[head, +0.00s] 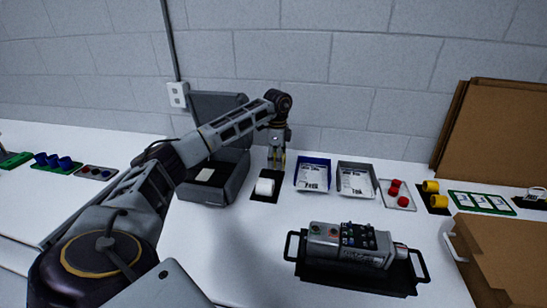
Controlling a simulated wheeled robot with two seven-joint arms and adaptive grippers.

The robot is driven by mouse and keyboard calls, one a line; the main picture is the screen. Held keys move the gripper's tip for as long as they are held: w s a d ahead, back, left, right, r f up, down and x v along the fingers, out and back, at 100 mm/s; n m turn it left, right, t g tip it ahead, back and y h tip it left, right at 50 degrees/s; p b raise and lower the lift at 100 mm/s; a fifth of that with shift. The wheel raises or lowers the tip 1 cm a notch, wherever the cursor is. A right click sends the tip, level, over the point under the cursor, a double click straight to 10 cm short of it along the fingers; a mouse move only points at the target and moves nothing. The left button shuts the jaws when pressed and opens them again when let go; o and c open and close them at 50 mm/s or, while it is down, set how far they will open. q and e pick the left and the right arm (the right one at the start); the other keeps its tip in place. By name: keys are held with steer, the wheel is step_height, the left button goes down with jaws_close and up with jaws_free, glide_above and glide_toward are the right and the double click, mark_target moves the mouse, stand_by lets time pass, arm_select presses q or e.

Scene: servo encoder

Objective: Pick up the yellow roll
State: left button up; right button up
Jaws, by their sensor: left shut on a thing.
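My left gripper (277,158) points down over the back part of a small black mat (262,199), just behind a white roll (265,187). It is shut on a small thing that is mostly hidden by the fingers. A little yellow shows at the fingertips, but its full shape cannot be made out. Two yellow rolls, one at the back (430,187) and one in front (438,202), lie on another black mat at the right, well apart from the gripper. My right gripper is not in view.
An open grey case (232,188) stands close left of the gripper. A blue tray (313,187) and a grey tray (356,193) are to its right. A grey device (350,243) on a black handled tray is in front. Cardboard boxes (500,135) stand at the right.

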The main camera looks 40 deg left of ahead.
arm_select(q)
steer(key=s+d, duration=0.3)
steer(key=d, duration=0.4)
steer(key=s+d+b, duration=0.1)
steer(key=s+d, duration=0.1)
steer(key=d, duration=0.5)
steer(key=shift+s+d, duration=0.15)
steer(key=shift+s, duration=0.25)
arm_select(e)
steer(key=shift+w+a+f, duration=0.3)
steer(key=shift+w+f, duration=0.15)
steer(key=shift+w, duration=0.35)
